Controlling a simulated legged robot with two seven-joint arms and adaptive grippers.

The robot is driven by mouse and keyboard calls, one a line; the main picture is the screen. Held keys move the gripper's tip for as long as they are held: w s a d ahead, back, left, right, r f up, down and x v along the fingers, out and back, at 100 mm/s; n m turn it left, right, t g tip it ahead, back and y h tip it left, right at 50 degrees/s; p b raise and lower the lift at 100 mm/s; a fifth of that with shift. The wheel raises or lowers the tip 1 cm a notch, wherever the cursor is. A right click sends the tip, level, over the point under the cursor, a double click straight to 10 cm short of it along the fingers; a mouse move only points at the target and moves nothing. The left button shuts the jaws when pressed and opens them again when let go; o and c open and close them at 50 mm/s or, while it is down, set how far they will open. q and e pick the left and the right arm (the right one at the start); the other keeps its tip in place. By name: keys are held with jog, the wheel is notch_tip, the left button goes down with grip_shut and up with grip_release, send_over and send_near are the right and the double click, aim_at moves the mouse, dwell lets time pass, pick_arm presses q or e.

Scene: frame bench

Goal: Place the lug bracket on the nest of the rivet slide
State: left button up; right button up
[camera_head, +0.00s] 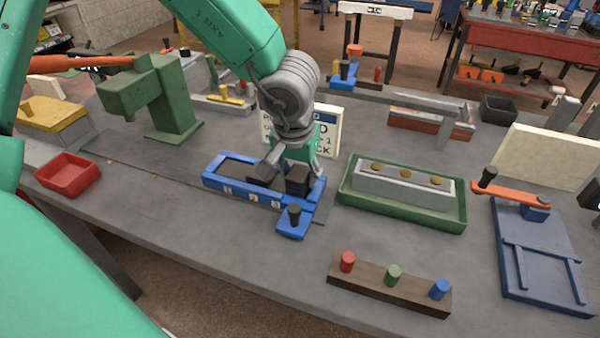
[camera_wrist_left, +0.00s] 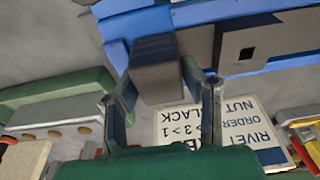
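The rivet slide is a long blue fixture (camera_head: 218,184) with numbered white tags on its front and a dark recess. A blue block with a black knob (camera_head: 294,214) stands at its front right. My left gripper (camera_head: 285,172) is over the slide's right half, pointing down. Its fingers lie along both sides of a dark grey block, which I take for the lug bracket (camera_head: 298,181). The bracket (camera_wrist_left: 155,78) also shows between the fingers in the left wrist view. Whether its underside touches the slide is hidden. I cannot make out my right gripper.
A green tray with a grey riveted bar (camera_head: 352,195) stands right of the slide. A peg board (camera_head: 375,285) lies in front and a red bin (camera_head: 68,174) at left. A green press (camera_head: 160,100) and a sign (camera_head: 328,125) stand behind.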

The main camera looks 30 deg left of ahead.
pick_arm(q)
jog(key=shift+o, duration=1.2)
jog(key=shift+r, duration=0.2)
notch_tip(320, 180, up, 12)
jog(key=s+p, duration=0.2)
jog(key=p, duration=0.2)
jog(key=shift+d+f, duration=0.2)
jog(key=shift+d, duration=0.1)
jog(key=shift+s, duration=0.1)
